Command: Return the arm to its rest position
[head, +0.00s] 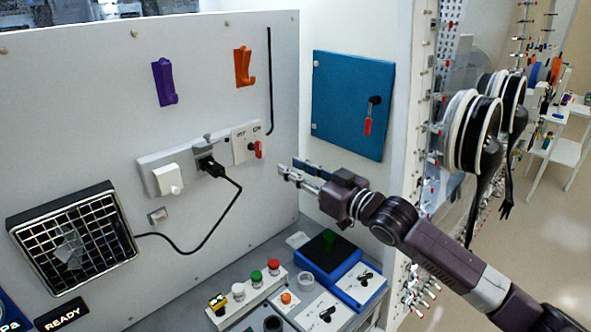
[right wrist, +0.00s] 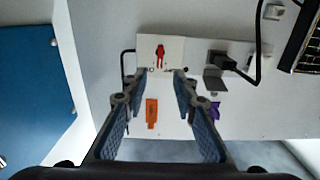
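My right arm reaches in from the lower right of the head view. Its right gripper (head: 290,168) hangs in the air above the bench, pointing left towards the grey wall panel. In the right wrist view the two blue-padded fingers (right wrist: 158,80) stand apart with nothing held between them. A switch with a red handle (head: 257,149) on the wall panel is just beyond the fingertips; it also shows in the right wrist view (right wrist: 160,55), ahead of the gap. The gripper looks apart from it. My left arm and gripper are not in view.
A black plug (head: 209,166) with a hanging cable sits in the wall socket. A blue door (head: 345,100) with a red-tipped handle is behind the gripper. Below are a blue box (head: 327,257) and button boxes. Glove ports (head: 470,130) line the right; floor beyond is open.

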